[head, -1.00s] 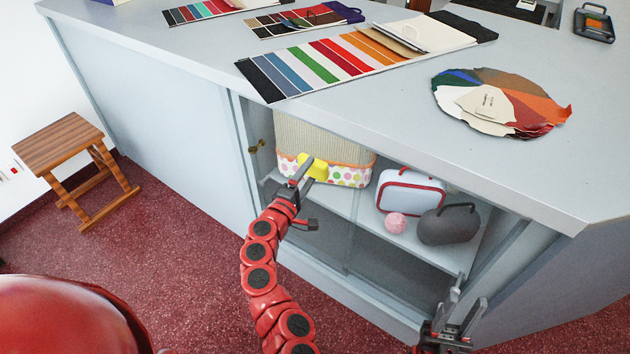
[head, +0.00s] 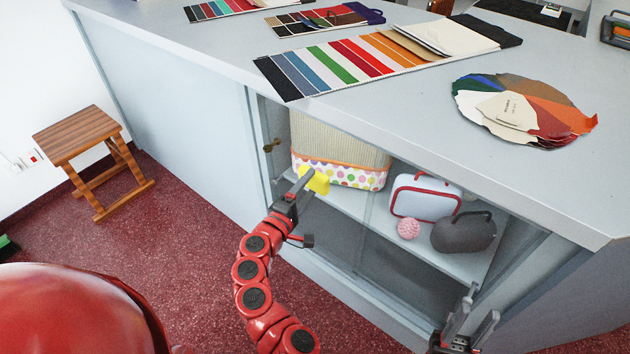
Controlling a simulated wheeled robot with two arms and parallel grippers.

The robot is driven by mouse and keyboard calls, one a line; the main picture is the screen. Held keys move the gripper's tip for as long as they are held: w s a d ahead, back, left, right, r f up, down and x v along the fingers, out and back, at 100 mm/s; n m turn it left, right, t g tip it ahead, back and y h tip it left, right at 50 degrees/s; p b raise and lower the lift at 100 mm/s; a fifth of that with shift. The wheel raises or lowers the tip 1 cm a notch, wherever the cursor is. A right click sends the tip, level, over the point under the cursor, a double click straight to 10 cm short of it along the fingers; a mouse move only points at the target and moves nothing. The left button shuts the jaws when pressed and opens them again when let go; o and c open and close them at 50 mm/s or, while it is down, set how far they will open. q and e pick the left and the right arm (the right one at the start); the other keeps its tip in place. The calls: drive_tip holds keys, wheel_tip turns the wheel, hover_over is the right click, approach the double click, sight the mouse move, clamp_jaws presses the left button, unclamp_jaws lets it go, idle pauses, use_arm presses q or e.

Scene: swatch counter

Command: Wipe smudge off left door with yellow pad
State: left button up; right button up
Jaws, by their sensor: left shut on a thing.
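My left gripper (head: 303,186) is shut on the yellow pad (head: 318,181), in front of the open-looking front of the grey counter (head: 160,110). The pad overlaps the lower left of a dotted bag in the picture; I cannot tell whether it touches any surface. A brass knob (head: 271,146) shows at the left side of the cabinet front, apparently on the left door. The door's extent is hard to make out, and I see no clear smudge. My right gripper (head: 473,325) is open and empty at the cabinet's lower right.
The shelf holds the dotted bag (head: 340,150), a white case with red trim (head: 425,196), a pink ball (head: 408,229) and a dark grey bag (head: 465,233). Swatches (head: 345,65) lie on the countertop. A wooden stool (head: 78,135) stands left; floor between is clear.

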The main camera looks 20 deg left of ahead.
use_arm(q)
drive_tip(key=shift+s, duration=0.2)
drive_tip(key=shift+s+a+b, duration=0.2)
drive_tip(key=shift+s+a, duration=0.1)
drive_tip(key=shift+s, duration=0.4)
drive_tip(key=shift+s+a+b, duration=0.15)
drive_tip(key=shift+s+a, duration=0.15)
drive_tip(key=shift+s, duration=0.4)
